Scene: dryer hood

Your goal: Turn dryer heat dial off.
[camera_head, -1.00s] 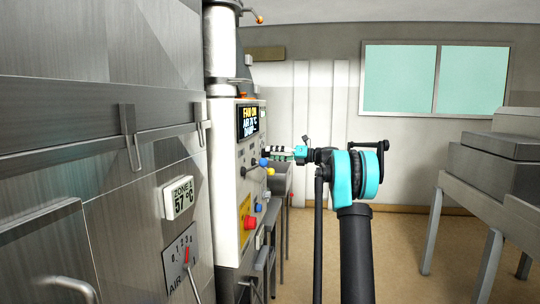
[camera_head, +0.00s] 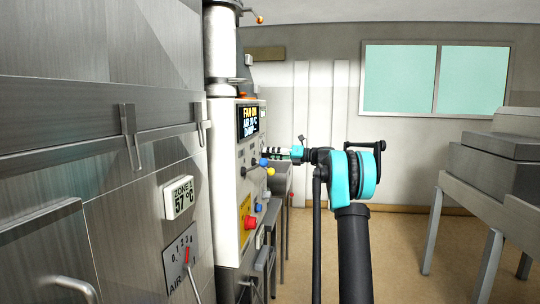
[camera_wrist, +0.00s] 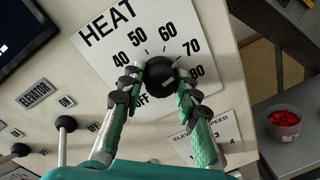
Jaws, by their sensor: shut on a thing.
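The heat dial is a round black knob (camera_wrist: 160,74) on a white plate (camera_wrist: 105,52) marked HEAT, with numbers 40 to 80 around it and OFF at its lower left. In the wrist view my gripper (camera_wrist: 160,78) has its two teal and black fingers on either side of the knob, shut on it. A small pale mark shows low on the knob; I cannot tell surely which value it points to. In the head view my gripper (camera_head: 270,153) reaches left to the control panel (camera_head: 225,165), and the dial is hidden there.
Blue and yellow ball-ended levers (camera_head: 265,166) stick out just below my gripper. A red button (camera_head: 249,222) sits lower on the panel. The steel dryer wall (camera_head: 60,170) fills the left. A bucket of red pieces (camera_wrist: 284,123) stands right. Floor at centre right is clear.

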